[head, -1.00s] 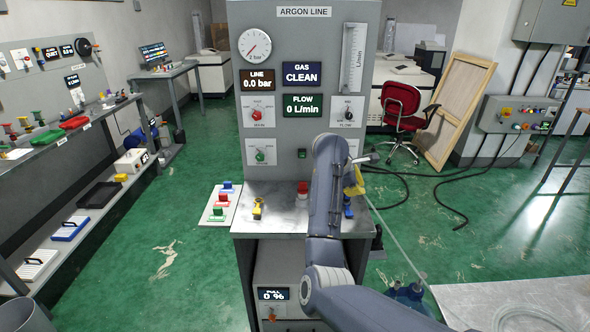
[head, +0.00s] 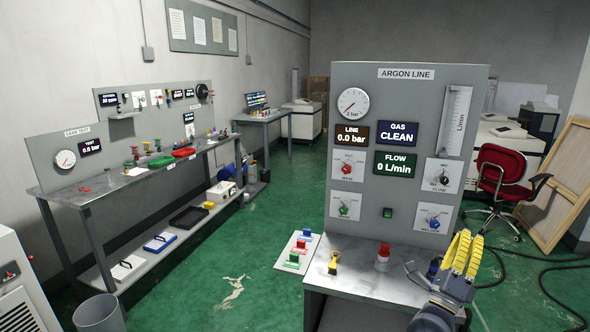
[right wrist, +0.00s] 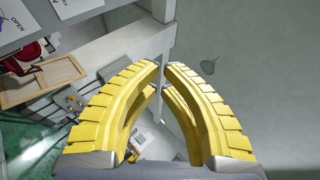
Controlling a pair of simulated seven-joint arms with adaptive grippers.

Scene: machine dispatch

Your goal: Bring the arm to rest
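My right gripper (head: 466,240) points upward at the right front of the argon line stand. Its yellow fingers also fill the middle of the right wrist view (right wrist: 164,68), with their tips together and nothing between them. The argon line panel (head: 407,205) stands behind and left of the gripper. Its displays read LINE 0.0 bar, GAS CLEAN and FLOW 0 L/min. The gripper covers part of the right end of the stand's shelf (head: 350,275). My left gripper is not in view.
A red mushroom button (head: 383,253) and a yellow-handled part (head: 333,262) are on the shelf. A leak test bench (head: 130,185) runs along the left wall. A red chair (head: 503,170) and a wooden frame (head: 568,175) stand at the right.

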